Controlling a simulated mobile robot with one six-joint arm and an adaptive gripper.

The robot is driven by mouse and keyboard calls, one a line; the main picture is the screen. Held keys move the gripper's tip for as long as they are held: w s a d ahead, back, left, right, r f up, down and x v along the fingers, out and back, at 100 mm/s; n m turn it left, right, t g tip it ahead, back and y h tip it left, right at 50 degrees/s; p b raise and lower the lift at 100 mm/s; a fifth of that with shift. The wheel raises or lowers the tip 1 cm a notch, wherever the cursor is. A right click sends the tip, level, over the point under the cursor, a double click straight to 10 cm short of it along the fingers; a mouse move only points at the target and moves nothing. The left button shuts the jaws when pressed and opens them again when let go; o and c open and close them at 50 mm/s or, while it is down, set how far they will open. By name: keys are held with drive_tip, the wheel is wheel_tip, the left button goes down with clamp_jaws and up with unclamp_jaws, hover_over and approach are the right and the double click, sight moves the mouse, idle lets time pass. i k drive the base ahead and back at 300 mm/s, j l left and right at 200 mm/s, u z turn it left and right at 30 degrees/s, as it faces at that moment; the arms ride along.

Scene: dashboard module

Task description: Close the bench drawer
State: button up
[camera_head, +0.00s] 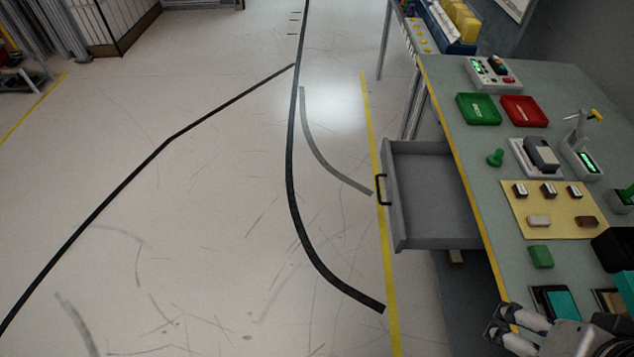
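The bench drawer (432,207) is a grey open-topped box pulled out to the left from under the bench top. It looks empty inside. Its dark handle (380,190) is on the front panel at the left. My gripper (502,323) is at the bottom right, over the bench's front edge and apart from the drawer. Its two dark fingertips look spread with nothing between them. The drawer's right end is hidden under the bench top.
The bench top (474,167) carries a green tray (479,109), a red tray (525,111), a tan board (519,221) with small blocks, and a green block (541,257) near the edge. The floor (230,230) left of the drawer is clear.

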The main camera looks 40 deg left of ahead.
sight(429, 206)
drive_tip(key=k+j+u, duration=0.1)
drive_tip(key=u, duration=0.25)
drive_tip(key=k+j+u, duration=0.1)
drive_tip(key=j+u, duration=0.2)
drive_tip(key=i+j, duration=0.2)
drive_tip(key=i, duration=0.2)
drive_tip(key=i+j, duration=0.2)
drive_tip(key=i, duration=0.2)
drive_tip(key=i+j+z, duration=0.1)
drive_tip(key=i, duration=0.25)
drive_tip(key=j, duration=0.05)
